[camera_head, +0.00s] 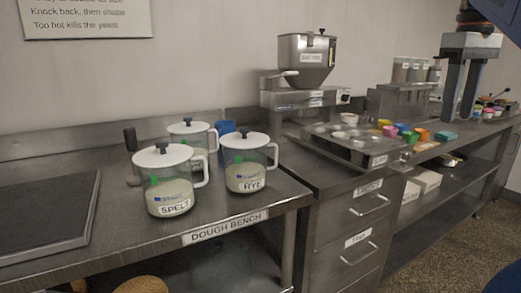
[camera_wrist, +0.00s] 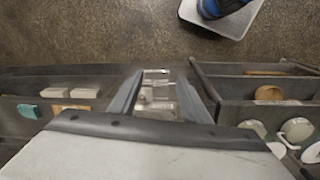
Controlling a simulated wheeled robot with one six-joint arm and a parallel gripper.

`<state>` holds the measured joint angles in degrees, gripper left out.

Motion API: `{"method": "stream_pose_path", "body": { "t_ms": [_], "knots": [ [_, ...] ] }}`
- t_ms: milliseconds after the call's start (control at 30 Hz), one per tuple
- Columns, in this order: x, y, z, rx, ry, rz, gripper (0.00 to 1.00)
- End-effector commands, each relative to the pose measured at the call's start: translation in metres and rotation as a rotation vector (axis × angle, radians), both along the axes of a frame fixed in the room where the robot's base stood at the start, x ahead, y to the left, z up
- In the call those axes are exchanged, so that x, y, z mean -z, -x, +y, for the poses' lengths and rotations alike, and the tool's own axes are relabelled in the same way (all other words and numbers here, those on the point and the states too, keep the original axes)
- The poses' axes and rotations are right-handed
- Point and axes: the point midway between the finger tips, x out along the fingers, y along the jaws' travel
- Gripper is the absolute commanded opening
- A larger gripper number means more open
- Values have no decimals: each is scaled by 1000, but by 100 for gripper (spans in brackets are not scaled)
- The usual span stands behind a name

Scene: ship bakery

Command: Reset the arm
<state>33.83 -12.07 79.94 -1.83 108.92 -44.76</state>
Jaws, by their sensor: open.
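My gripper (camera_head: 458,118) is at the upper right of the head view. Its two dark fingers point down and stand apart, with nothing between them. It hangs over or in front of the right-hand bench; the height above it is hard to tell. In the wrist view the gripper (camera_wrist: 161,76) shows as two grey fingers spread apart. A metal drawer unit and floor show between and beyond them. No object is held.
On the dough bench (camera_head: 225,232) stand lidded jars labelled SPELT (camera_head: 170,190) and RYE (camera_head: 247,175), with a third jar (camera_head: 190,135) behind. A hopper machine (camera_head: 306,60) stands at the back. Colored cups (camera_head: 404,128) sit on the right. Floor (camera_wrist: 100,30) is open in front.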

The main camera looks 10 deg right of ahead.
Motion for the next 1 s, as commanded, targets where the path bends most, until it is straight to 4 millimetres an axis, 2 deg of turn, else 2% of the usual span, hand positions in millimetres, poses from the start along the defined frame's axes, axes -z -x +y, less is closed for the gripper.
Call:
{"method": "stream_pose_path", "body": {
  "t_ms": [267,467,767,1000],
  "knots": [
    [37,-2,31,12,14,-42,43],
    [84,0,66,32,24,-96,43],
    [207,24,143,82,6,-230,43],
    [313,59,191,125,-45,-331,43]
  ]
}}
